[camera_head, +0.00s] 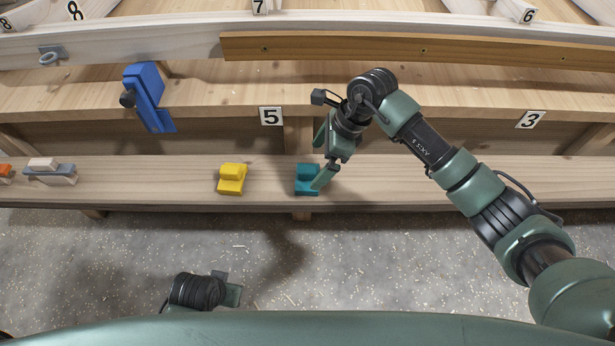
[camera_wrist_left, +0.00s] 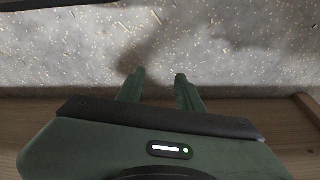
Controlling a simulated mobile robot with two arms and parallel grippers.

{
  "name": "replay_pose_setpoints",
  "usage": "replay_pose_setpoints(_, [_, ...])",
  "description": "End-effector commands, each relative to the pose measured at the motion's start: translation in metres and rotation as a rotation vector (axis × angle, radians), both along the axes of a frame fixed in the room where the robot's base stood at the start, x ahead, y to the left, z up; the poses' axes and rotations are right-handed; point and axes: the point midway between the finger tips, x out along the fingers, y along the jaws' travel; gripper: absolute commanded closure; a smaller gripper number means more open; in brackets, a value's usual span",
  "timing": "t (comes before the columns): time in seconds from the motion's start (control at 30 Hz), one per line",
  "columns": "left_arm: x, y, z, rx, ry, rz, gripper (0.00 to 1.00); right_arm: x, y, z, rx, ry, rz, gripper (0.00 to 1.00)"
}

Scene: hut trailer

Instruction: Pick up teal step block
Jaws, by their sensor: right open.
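The teal step block (camera_head: 305,183) sits on the front wooden plank, right of the yellow step block. My right gripper (camera_head: 318,162) is open at the block, its fingers spread on the block's right side and above it. One fingertip overlaps the block's right edge in the head view; I cannot tell whether it touches. My left gripper (camera_wrist_left: 160,77) shows in the left wrist view with two green fingers apart and nothing between them, over the speckled floor. In the head view only part of my left wrist shows at the bottom.
A yellow step block (camera_head: 231,179) stands left of the teal one on the plank (camera_head: 400,180). A blue clamp-like tool (camera_head: 148,97) lies on the shelf behind. A grey and pale block (camera_head: 50,172) and an orange piece (camera_head: 5,173) are at far left. The plank's right part is clear.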

Motion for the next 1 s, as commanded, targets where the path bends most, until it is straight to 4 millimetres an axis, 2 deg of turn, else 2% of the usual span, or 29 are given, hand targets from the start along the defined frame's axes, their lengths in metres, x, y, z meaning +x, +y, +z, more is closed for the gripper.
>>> replay_pose_setpoints(0.5, [0.003,0.001,0.038,0.000,-0.020,0.003,0.64,0.007,0.027,-0.062,0.007,0.004,0.000,0.00])
replay_pose_setpoints(0.8, [0.003,0.001,0.042,-0.001,-0.022,0.004,0.64,0.008,0.027,-0.066,0.006,0.002,-0.001,0.00])
replay_pose_setpoints(1.0, [0.004,0.001,0.042,-0.001,-0.022,0.004,0.64,0.008,0.028,-0.065,0.006,0.002,-0.001,0.56])
